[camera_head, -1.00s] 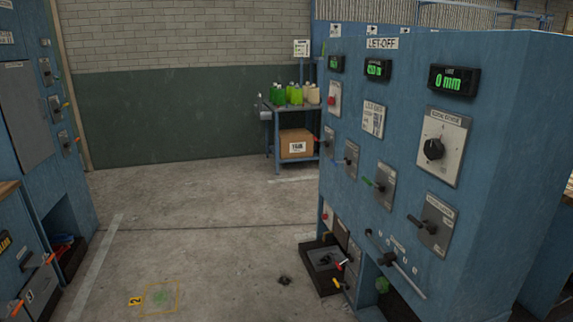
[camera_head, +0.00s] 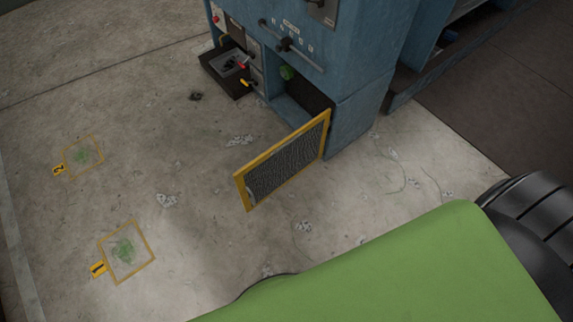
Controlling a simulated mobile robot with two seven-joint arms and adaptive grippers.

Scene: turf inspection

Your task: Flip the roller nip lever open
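The blue let-off machine (camera_head: 365,75) stands at the top centre of the head view; only its lower part shows. A black handle (camera_head: 286,44) sits on a horizontal bar low on its front. Small red-tipped (camera_head: 243,65) and yellow-tipped (camera_head: 247,83) levers stick out lower left of it. A green knob (camera_head: 287,72) is beside the dark lower opening. I cannot tell which of these is the roller nip lever, as no such label is readable. Neither of my grippers is in view.
A yellow-framed dark mesh panel (camera_head: 242,188) stands out from the machine's lower opening. A black tray (camera_head: 214,73) sits left of the levers. Floor markers 1 (camera_head: 98,269) and 2 (camera_head: 59,170) adjoin outlined squares with green patches. Concrete between them and the machine is largely clear.

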